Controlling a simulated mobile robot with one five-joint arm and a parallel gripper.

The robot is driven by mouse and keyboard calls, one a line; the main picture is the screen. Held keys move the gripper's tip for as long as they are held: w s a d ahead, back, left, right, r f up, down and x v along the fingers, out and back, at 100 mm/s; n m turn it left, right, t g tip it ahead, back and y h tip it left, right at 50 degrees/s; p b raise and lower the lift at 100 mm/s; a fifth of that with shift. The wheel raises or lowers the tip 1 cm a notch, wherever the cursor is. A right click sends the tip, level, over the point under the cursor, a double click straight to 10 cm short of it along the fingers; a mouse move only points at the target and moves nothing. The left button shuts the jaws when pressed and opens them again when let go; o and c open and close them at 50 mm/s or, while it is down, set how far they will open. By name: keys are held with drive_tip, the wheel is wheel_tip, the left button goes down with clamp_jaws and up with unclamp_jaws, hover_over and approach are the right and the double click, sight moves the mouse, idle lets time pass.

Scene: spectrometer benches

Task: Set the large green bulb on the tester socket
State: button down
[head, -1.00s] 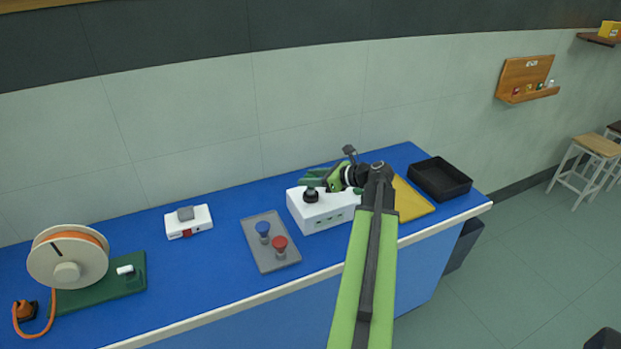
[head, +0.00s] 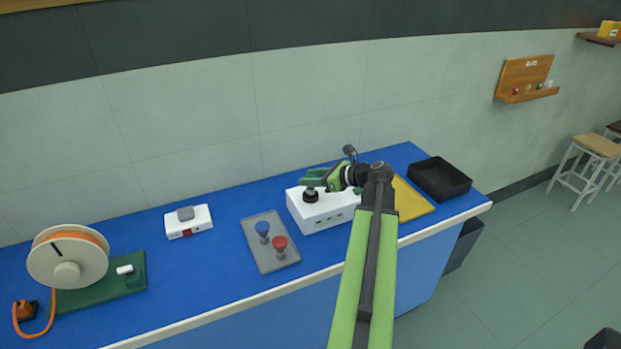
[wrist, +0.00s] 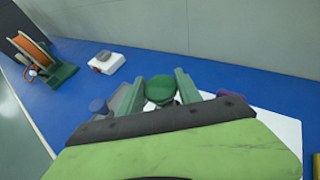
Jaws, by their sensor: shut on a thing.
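The large green bulb (wrist: 161,90) sits between the two green fingers of my gripper (wrist: 166,88) in the wrist view. In the head view my gripper (head: 312,183) is shut on it, and the bulb is mostly hidden by the fingers. The white tester box (head: 325,214) stands below, with a black socket (head: 311,196) on its top. The fingers are directly over the socket, very close to it. I cannot tell whether the bulb touches the socket. The box's white top also shows in the wrist view (wrist: 285,128).
A grey tray (head: 273,258) with a blue bulb (head: 263,228) and a red bulb (head: 280,243) lies left of the tester. A white device (head: 189,221), a cable reel (head: 67,262), a yellow mat (head: 412,203) and a black bin (head: 440,178) are also on the blue bench.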

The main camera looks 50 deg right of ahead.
drive_tip(key=shift+f+b, duration=0.65)
drive_tip(key=c, duration=1.1)
unclamp_jaws()
drive_tip(key=p+v, duration=0.4)
drive_tip(key=v, duration=0.7)
